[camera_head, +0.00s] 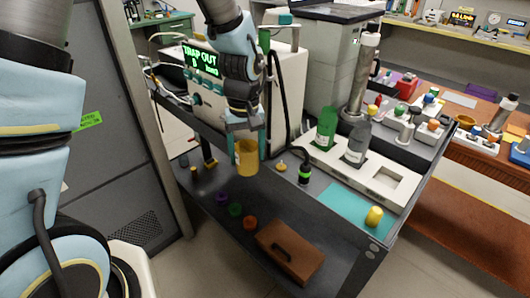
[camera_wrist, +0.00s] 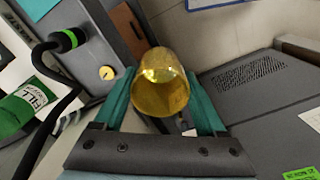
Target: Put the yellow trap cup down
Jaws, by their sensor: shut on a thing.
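The yellow trap cup (camera_head: 247,158) is a translucent yellow cup held in my gripper (camera_head: 249,146) above the grey cart top. My gripper is shut on it. In the wrist view the yellow cup (camera_wrist: 162,82) sits between the two teal fingers of my gripper (camera_wrist: 165,100), and its open mouth shows toward the camera. In the head view it hangs in front of the white machine with the green "TRAP OUT" display (camera_head: 200,60). The cup looks clear of the cart top, though the exact gap cannot be told.
A white rack (camera_head: 385,190) holds green and grey bottles. A teal mat (camera_head: 345,210) has a yellow cylinder (camera_head: 374,217). A black hose (camera_head: 281,110) hangs to the right.

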